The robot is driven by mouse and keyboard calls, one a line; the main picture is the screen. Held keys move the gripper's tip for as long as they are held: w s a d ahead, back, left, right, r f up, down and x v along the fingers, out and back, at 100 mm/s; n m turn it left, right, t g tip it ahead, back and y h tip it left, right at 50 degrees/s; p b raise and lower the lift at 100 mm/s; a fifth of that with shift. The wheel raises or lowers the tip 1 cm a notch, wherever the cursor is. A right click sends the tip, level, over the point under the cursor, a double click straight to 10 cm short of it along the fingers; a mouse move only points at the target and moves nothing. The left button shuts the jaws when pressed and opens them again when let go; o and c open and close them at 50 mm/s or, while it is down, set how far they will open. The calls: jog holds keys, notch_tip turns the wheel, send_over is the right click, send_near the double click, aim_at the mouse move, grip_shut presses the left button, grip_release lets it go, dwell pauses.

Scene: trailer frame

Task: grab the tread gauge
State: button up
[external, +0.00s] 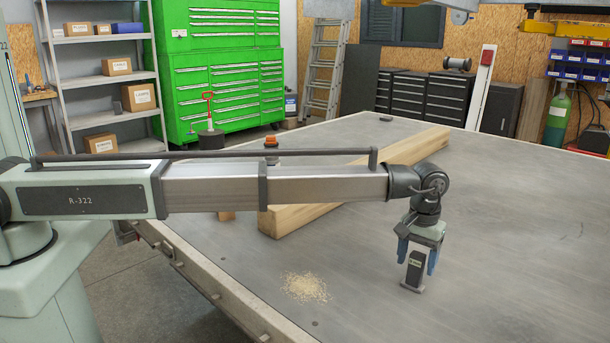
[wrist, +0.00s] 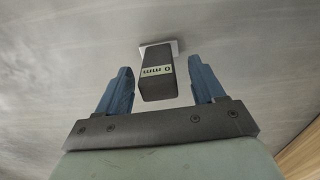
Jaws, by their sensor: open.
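The tread gauge (external: 415,272) is a small black block with a pale label and a light metal foot. It stands upright on the grey trailer deck (external: 510,230). In the wrist view my gripper (wrist: 160,68) is open, with a gap between each finger and the gauge.
A long wooden beam (external: 340,190) lies across the deck behind my arm. A patch of sawdust (external: 305,287) lies left of the gauge. A small dark object (external: 384,119) sits at the deck's far edge. The deck right of the gauge is clear.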

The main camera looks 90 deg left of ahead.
aim_at(416, 269)
jog(key=shift+f, duration=1.55)
jog(key=shift+c, duration=0.3)
jog(key=c, duration=1.1)
jog(key=shift+r, duration=0.1)
